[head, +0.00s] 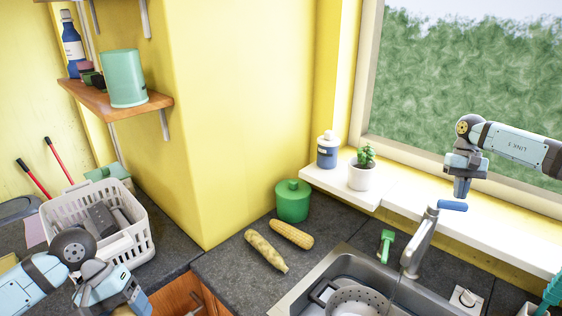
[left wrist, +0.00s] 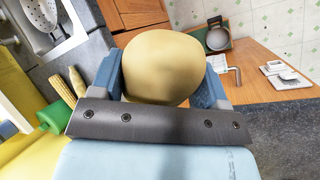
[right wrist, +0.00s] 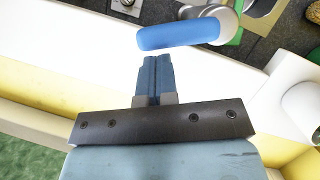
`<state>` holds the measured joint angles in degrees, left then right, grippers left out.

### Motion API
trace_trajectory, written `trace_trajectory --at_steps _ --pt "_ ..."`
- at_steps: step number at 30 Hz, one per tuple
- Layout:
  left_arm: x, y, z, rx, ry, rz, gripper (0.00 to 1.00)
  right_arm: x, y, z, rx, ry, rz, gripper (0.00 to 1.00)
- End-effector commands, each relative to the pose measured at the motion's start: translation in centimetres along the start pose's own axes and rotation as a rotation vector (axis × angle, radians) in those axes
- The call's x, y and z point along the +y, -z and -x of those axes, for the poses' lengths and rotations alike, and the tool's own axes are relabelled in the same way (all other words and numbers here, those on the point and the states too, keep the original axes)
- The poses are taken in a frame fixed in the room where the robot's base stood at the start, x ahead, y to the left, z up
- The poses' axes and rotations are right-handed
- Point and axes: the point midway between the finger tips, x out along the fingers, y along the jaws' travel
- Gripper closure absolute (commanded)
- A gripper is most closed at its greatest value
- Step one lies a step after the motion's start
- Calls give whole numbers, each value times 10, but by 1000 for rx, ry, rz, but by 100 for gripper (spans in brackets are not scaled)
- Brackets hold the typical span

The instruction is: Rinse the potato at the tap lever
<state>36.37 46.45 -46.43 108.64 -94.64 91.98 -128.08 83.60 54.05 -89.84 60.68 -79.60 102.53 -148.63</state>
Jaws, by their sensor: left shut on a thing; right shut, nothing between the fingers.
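The potato (left wrist: 163,68) is a smooth tan lump between the fingers of my left gripper (left wrist: 163,85), which is shut on it. In the head view my left gripper (head: 138,305) is at the bottom edge, left of the sink, and the potato is out of frame. The tap (head: 420,240) stands at the sink's back edge with a blue lever (head: 453,206) on top. My right gripper (head: 462,190) is shut and empty, pointing down just above the lever. In the right wrist view the lever (right wrist: 178,34) lies just beyond the fingertips, apart from them in the picture.
The sink (head: 310,282) holds a colander (head: 358,299). Two corn cobs (head: 265,251) and a green pot (head: 292,201) lie left of it. A white basket (head: 140,240) stands at left. The sill (head: 400,199) bears a potted plant (head: 362,172) and a bottle (head: 327,151).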

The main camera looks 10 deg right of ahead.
Motion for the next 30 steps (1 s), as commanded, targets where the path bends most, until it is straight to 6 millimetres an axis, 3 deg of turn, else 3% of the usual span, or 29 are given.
trace_trajectory --at_steps 7,16,30 --pt "0 0 0 0 0 0 58 1 0 -1 -1 5 -11 100" --pt "-2 2 -5 0 0 0 58 5 -11 -5 -1 70 -174 100" --pt "-2 2 -5 0 0 0 58 4 -10 -4 0 72 -181 100"
